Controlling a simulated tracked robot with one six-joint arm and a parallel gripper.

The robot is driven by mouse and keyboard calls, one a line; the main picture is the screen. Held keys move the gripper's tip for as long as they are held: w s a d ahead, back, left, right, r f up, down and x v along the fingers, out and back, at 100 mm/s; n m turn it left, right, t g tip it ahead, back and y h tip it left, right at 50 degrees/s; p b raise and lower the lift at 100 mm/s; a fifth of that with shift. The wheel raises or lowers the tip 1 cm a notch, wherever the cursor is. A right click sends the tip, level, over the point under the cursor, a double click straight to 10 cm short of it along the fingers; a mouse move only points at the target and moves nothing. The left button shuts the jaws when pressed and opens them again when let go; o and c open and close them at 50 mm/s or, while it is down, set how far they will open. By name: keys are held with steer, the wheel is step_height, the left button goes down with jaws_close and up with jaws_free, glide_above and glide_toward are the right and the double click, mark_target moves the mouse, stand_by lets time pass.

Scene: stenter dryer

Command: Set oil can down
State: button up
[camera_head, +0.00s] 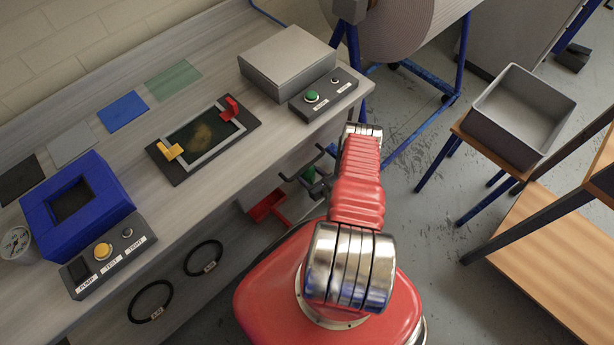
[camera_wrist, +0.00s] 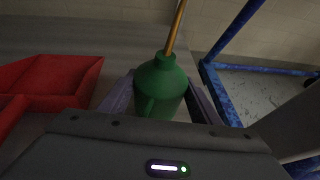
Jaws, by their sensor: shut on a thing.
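A green oil can (camera_wrist: 160,88) with a long brass-coloured spout stands upright between the fingers of my gripper (camera_wrist: 163,98) in the wrist view. The fingers are shut on its body from both sides. The can's lower part is hidden behind the gripper housing. In the head view a small green part of the can (camera_head: 308,174) shows low beside the bench, next to my dark gripper (camera_head: 312,172). I cannot tell whether its base touches the shelf.
A red bin (camera_wrist: 52,82) is left of the can; it also shows under the bench (camera_head: 268,205). A blue frame leg (camera_wrist: 222,92) stands to the right. The bench top (camera_head: 225,185) overhangs. A grey tub (camera_head: 500,133) sits on a stool at right.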

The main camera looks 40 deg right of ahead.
steer(key=shift+f, duration=0.95)
steer(key=o, duration=1.3)
steer(key=shift+f, duration=0.1)
steer(key=v, duration=1.2)
steer(key=shift+s, duration=0.1)
